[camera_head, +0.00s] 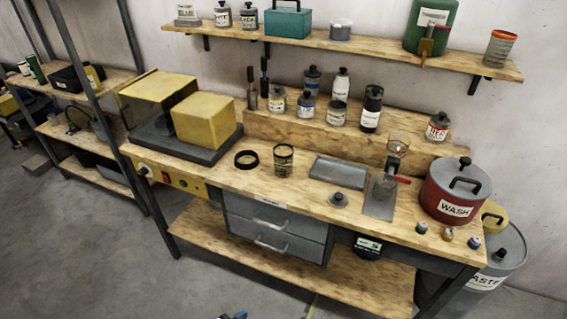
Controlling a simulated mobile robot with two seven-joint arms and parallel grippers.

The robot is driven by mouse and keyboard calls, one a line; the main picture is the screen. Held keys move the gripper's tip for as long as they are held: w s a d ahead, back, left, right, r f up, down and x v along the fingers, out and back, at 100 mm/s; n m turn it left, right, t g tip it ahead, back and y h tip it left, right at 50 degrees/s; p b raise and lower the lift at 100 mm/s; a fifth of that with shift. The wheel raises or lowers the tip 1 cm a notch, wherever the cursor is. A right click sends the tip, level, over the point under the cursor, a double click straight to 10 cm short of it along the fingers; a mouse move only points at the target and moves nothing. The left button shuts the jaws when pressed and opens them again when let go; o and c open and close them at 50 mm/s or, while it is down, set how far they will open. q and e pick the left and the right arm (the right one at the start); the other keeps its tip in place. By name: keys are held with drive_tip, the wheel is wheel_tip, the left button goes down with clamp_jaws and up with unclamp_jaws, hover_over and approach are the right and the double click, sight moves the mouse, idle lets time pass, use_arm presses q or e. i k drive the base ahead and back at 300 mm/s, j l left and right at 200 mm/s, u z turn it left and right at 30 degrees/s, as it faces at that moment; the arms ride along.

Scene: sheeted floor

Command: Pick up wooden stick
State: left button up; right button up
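A thin, pale yellow-brown strip (313,304) shows at the bottom edge, below the workbench. It could be a wooden stick, but it is cut off by the frame and too small to be sure. No other clear wooden stick shows on the bench or shelves. Neither of my grippers shows clearly. A small blue and dark piece at the bottom edge, left of the strip, is too cropped to identify.
The wooden workbench (222,178) holds a yellow machine (203,120), an open can (283,160), a grey tray (338,171) and a red WASH pot (455,190). Bottles stand on its raised ledge. A wall shelf (350,47) hangs above. The floor in front is mostly clear.

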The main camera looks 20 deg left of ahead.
sight(250, 69)
drive_tip(key=i+j+z, duration=0.1)
drive_tip(key=j, duration=0.25)
drive_tip(key=i+j, duration=0.15)
drive_tip(key=j, duration=0.2)
drive_tip(key=i+j+z, duration=0.15)
drive_tip(key=j, duration=0.6)
drive_tip(key=i+z, duration=0.05)
